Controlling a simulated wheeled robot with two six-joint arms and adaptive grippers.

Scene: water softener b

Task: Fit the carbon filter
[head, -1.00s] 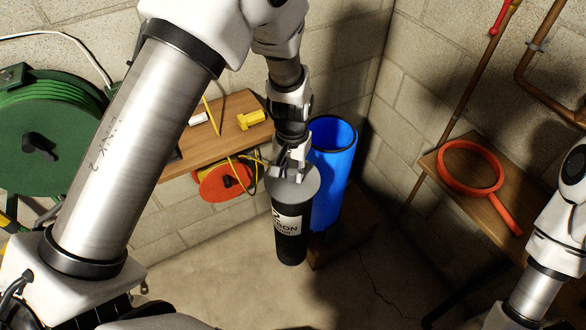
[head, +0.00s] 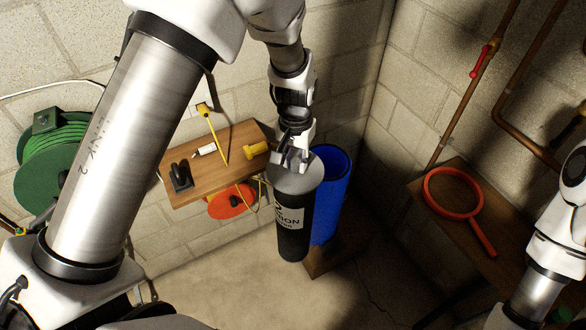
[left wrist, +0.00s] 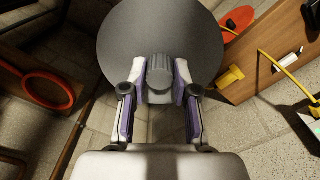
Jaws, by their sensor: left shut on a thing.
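The carbon filter (head: 293,226) is a black cylinder with a pale label and a grey round top. It hangs roughly upright in the head view. My left gripper (head: 292,162) is shut on the knob at the centre of its top. In the left wrist view, my left gripper (left wrist: 159,82) has a finger on each side of this knob, and the carbon filter's grey top (left wrist: 195,35) fills the middle. The blue open-topped housing (head: 331,200) stands just behind and to the right of the filter, partly hidden by it. My right gripper is out of view; only part of that arm shows.
A wooden shelf (head: 215,190) holds a yellow block (head: 256,150) and small tools. An orange reel (head: 231,203) hangs below it. A red ring wrench (head: 483,237) lies on a wooden shelf at right. A green hose reel (head: 55,155) is at left. Copper pipes run along the right wall.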

